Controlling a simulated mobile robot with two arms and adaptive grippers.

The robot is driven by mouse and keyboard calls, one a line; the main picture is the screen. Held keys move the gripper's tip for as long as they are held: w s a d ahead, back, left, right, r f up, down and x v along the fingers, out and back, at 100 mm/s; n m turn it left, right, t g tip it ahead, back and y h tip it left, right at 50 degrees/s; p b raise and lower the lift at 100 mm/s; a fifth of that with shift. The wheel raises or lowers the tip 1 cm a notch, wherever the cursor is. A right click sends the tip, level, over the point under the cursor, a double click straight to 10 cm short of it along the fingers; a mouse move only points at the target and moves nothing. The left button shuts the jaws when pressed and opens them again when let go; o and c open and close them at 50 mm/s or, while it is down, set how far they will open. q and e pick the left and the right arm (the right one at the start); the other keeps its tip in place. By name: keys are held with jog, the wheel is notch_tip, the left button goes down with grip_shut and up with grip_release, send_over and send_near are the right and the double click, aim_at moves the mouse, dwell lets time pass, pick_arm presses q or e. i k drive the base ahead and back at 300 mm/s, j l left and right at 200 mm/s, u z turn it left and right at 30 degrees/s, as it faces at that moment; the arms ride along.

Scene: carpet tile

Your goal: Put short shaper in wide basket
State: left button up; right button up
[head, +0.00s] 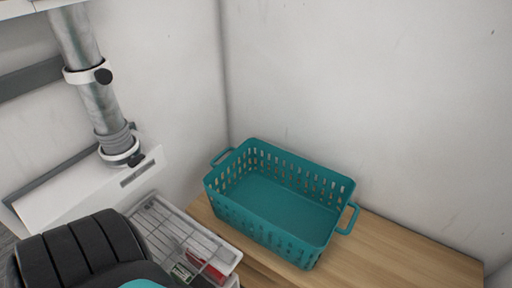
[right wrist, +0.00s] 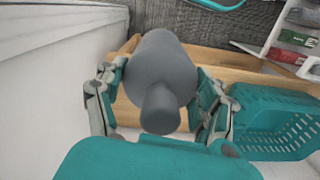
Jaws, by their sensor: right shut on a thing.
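The wide basket (head: 285,213) is teal with slotted walls and two end handles. It stands empty and upright on a wooden surface in the head view. It also shows at the right of the right wrist view (right wrist: 275,125). My right gripper (right wrist: 160,85) is shut on a grey rounded object, the short shaper (right wrist: 162,75), with a narrower knob end toward the camera. The shaper is held beside the basket, to its left in the wrist view. My right gripper is outside the head view. My left gripper is not seen.
The wooden top (head: 400,255) has bare room right of the basket. White walls close in behind it. A white wire rack (head: 180,235) with small red and green boxes stands left of the basket. A metal duct (head: 95,85) runs down the left wall.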

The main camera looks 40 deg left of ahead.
aim_at(279, 225)
jog(key=k+l+u, duration=0.1)
jog(key=u, duration=0.65)
jog(key=i+l+u, duration=0.1)
jog(key=i+u, duration=0.25)
jog(key=i+l+u, duration=0.1)
jog(key=u, duration=0.25)
jog(key=i+l+u, duration=0.2)
jog(key=u, duration=0.15)
